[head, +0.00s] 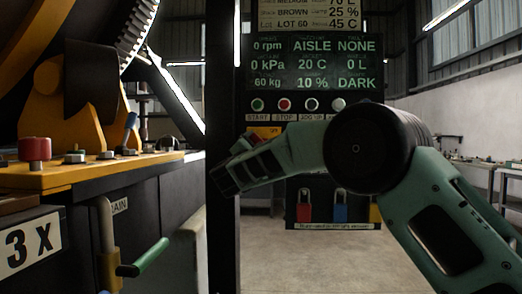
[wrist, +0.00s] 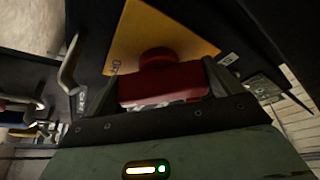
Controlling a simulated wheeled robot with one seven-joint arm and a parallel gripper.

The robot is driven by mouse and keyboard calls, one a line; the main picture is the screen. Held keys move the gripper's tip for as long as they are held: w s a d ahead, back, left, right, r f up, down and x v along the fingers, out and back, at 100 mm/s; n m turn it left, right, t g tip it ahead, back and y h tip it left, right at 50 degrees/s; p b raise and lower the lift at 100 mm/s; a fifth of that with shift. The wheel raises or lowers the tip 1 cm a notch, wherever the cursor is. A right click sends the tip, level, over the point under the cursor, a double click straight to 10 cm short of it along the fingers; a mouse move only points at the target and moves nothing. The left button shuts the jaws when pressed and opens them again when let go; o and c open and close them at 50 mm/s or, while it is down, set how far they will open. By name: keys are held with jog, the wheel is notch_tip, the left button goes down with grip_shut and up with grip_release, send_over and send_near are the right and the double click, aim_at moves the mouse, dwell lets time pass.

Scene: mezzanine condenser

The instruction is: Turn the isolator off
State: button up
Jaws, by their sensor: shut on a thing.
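The isolator is a red rotary handle (wrist: 165,83) on a yellow plate (wrist: 195,40), seen close up in the wrist view. My gripper (wrist: 160,82) has one dark finger on each side of the red handle and is shut on it. The handle lies across the wrist picture, roughly in line with the gripper's width. Small labels at the plate's edges are too tilted and small to read surely. In the head view only a strip of the yellow plate (head: 262,132) shows above my gripper; my arm hides most of the isolator.
Above are a row of push buttons (head: 284,104) and a lit display (head: 313,65). Below hang a red padlock (head: 303,212) and a blue padlock (head: 340,212). At left stand a yellow machine bed with a red knob (head: 35,149) and a green-handled lever (head: 143,258). Open floor shows beneath the panel.

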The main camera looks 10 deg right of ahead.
jog(key=o, duration=0.7)
jog(key=shift+s, duration=0.1)
jog(key=b+v, duration=0.2)
jog(key=v, duration=1.5)
jog(key=shift+a+f, duration=0.15)
jog(key=shift+a, duration=0.05)
